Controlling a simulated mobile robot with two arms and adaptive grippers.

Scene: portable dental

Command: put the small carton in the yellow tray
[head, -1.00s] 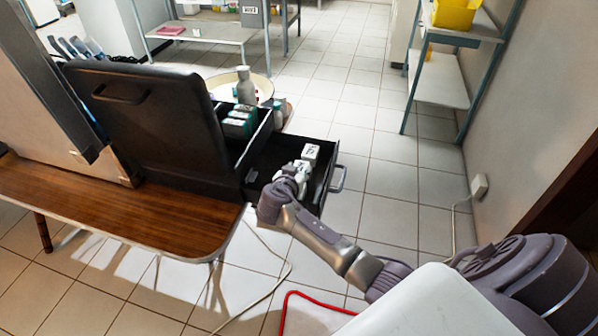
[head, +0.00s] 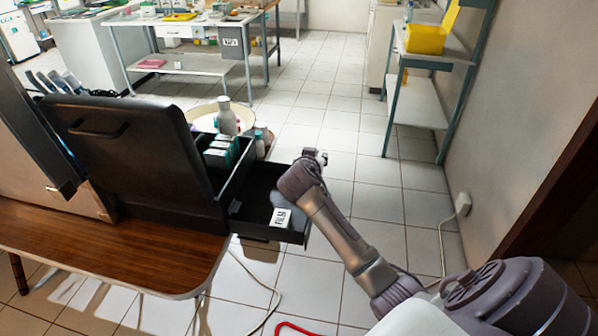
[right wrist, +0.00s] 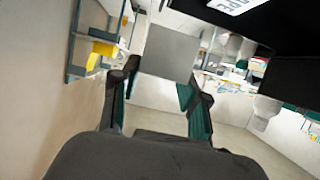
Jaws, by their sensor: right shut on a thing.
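My right gripper (head: 312,158) is raised above the far right end of the black case's open drawer. In the right wrist view its two fingers (right wrist: 155,95) are shut on a small carton (right wrist: 170,52), whose plain grey side faces the camera. In the head view the carton is mostly hidden by the gripper. A yellow open-topped tray (head: 425,39) stands on the wall shelf at the upper right, well away from the gripper; yellow also shows in the right wrist view (right wrist: 104,48). A flat yellow item (head: 180,16) lies on the back table. My left gripper is out of view.
Another white lettered carton (head: 281,217) lies in the black drawer (head: 252,196). The black case (head: 130,150) stands on a wooden table (head: 120,258), with a bottle (head: 227,117) behind it. A metal shelf (head: 415,100) lines the right wall. The tiled floor between is clear.

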